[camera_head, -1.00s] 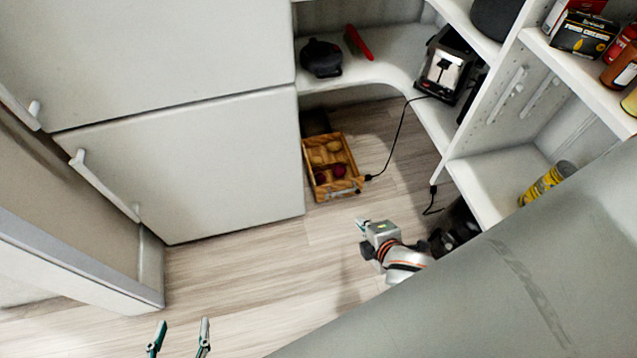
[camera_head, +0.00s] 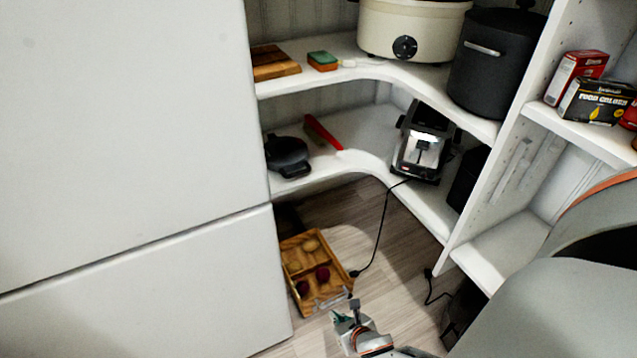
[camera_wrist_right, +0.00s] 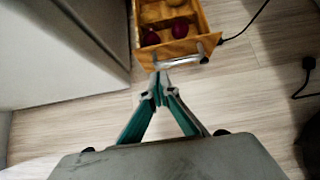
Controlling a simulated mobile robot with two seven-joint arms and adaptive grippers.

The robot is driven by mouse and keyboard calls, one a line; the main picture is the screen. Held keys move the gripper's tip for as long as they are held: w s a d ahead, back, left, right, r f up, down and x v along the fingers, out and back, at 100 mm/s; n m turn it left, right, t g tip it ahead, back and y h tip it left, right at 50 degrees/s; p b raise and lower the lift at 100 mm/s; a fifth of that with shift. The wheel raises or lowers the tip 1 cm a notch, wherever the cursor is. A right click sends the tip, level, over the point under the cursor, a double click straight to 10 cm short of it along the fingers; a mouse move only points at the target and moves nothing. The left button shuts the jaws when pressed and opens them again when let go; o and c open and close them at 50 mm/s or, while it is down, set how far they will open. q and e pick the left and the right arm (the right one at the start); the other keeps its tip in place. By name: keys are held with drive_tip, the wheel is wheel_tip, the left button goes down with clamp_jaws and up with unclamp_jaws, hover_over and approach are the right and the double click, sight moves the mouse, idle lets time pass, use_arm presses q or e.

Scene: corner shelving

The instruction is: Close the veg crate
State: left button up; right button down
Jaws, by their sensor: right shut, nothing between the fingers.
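The veg crate (camera_head: 338,272) is a low wooden box with compartments, pulled out over the floor beside the white cabinet. Its top is open and shows several round dark red and tan vegetables. It also shows at the top of the right wrist view (camera_wrist_right: 203,22), with a pale metal handle (camera_wrist_right: 188,61) on its front. My right gripper (camera_head: 345,315) is shut and empty just in front of the crate. In the right wrist view its teal fingers (camera_wrist_right: 159,82) meet close to the handle; I cannot tell whether they touch it. My left gripper is out of view.
A white cabinet (camera_head: 140,150) stands left of the crate. White corner shelves (camera_head: 365,150) hang above and behind it, holding a toaster (camera_head: 423,145) and a black pan (camera_head: 287,156). A black cord (camera_head: 380,228) reaches the floor right of the crate. Floor in front is clear.

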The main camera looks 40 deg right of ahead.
sight(319, 296)
drive_tip(key=w+f+b, duration=0.1)
drive_tip(key=w, duration=0.1)
drive_tip(key=w+d+f+b, duration=0.1)
drive_tip(key=w+f, duration=0.1)
drive_tip(key=w, duration=0.1)
drive_tip(key=w+d+f+b, duration=0.1)
drive_tip(key=w+f, duration=0.1)
drive_tip(key=w, duration=0.1)
drive_tip(key=shift+w, duration=0.2)
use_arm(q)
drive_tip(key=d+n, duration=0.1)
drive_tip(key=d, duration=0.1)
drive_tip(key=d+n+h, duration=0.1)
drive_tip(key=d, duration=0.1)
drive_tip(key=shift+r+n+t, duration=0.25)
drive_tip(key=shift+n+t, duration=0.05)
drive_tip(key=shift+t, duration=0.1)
